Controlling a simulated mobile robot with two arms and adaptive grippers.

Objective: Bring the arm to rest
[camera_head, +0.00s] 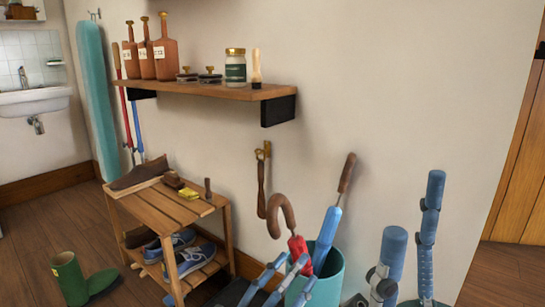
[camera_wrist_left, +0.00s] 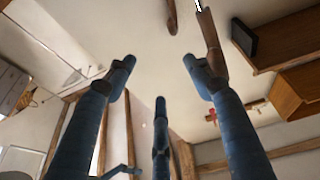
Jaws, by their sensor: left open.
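My left gripper (camera_head: 287,268) is at the bottom of the head view, in front of the teal umbrella stand (camera_head: 329,278). Its blue fingers point up and to the right. In the left wrist view its three fingers (camera_wrist_left: 160,75) are spread wide with nothing between them. On the right of the head view, blue jointed finger-like parts (camera_head: 408,235) stand upright before the wall. They look like my right gripper, but its lower part is cut off and I cannot tell how far it is closed.
The umbrella stand holds umbrellas, including a blue one (camera_head: 327,238). A wooden shoe rack (camera_head: 173,206) stands to its left, with green boots (camera_head: 70,278) on the floor. A wall shelf (camera_head: 215,90) carries bottles and jars. Floor at far right (camera_head: 500,275) looks clear.

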